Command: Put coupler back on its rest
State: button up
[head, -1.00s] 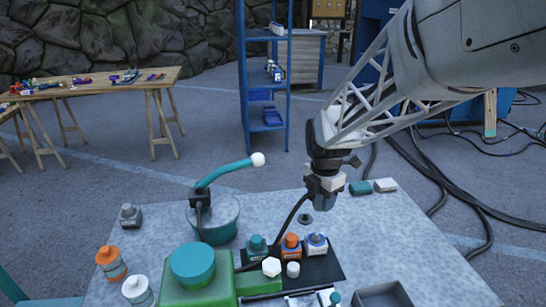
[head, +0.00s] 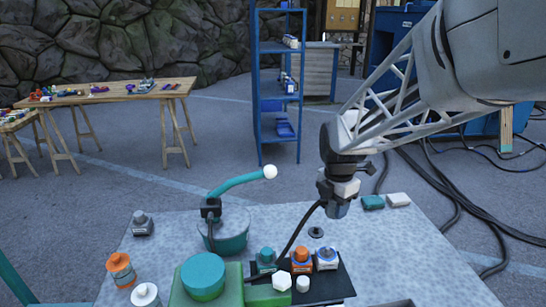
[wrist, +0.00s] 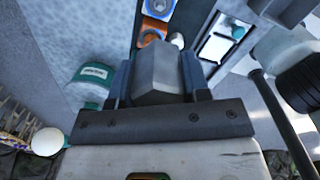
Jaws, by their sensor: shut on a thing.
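My gripper (head: 338,192) is shut on the coupler (head: 336,208), a dark grey piece held above the back part of the speckled grey table (head: 405,250). In the wrist view the grey, faceted coupler (wrist: 160,75) sits between the two dark blue jaws. A black cable (head: 300,232) runs from the coupler down and left to the table. A small dark round piece with a raised centre (head: 316,232) lies below and slightly left of the coupler, apart from it. I cannot tell whether this is the rest.
Orange, teal and blue-white capped pieces stand on a black mat (head: 325,285) in front. The table's right side is clear.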

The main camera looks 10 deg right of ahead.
jog(key=shift+w+f, duration=0.1)
send_near(316, 227)
dwell(0.8)
jog(key=shift+f, duration=0.25)
jog(key=shift+f, duration=4)
jog(key=o, duration=1.2)
jog(key=shift+c, duration=0.2)
jog(key=shift+r, duration=0.1)
